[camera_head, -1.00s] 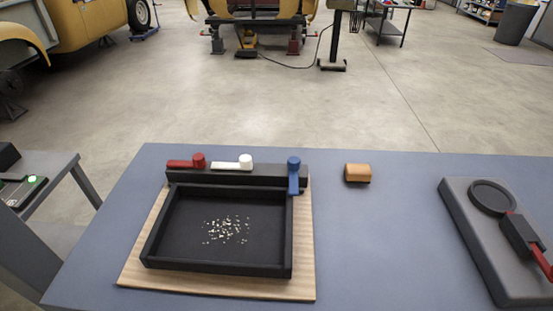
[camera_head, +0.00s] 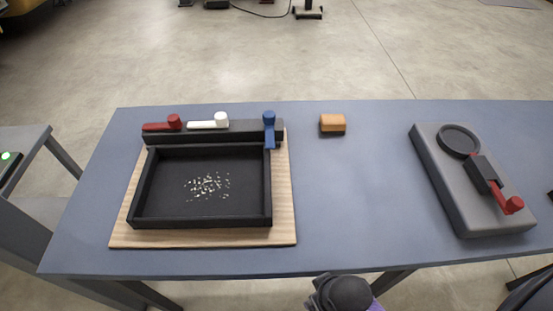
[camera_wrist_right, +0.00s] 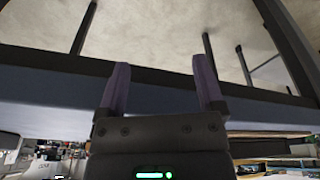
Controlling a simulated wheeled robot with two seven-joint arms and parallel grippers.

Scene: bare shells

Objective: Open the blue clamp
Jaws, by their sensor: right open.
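The blue clamp (camera_head: 269,130) sits at the right end of a black bar (camera_head: 240,133) behind a black tray (camera_head: 200,222). Its lever points toward me, over the tray's back right corner. A white clamp (camera_head: 208,122) and a red clamp (camera_head: 162,124) on the same bar have levers lying sideways, pointing left. My right gripper shows in the right wrist view (camera_wrist_right: 160,92), its two purple fingers apart with nothing between them, near the table edge. In the head view part of my right arm shows at the bottom (camera_head: 345,292), in front of the table. My left gripper is not in view.
The tray stands on a wooden board (camera_head: 285,200) and holds scattered pale bits (camera_head: 207,186). An orange-topped block (camera_head: 332,123) lies to the right. A grey fixture (camera_head: 462,205) with a red handle (camera_head: 512,205) is at the far right. The blue-grey table (camera_head: 350,200) is clear between.

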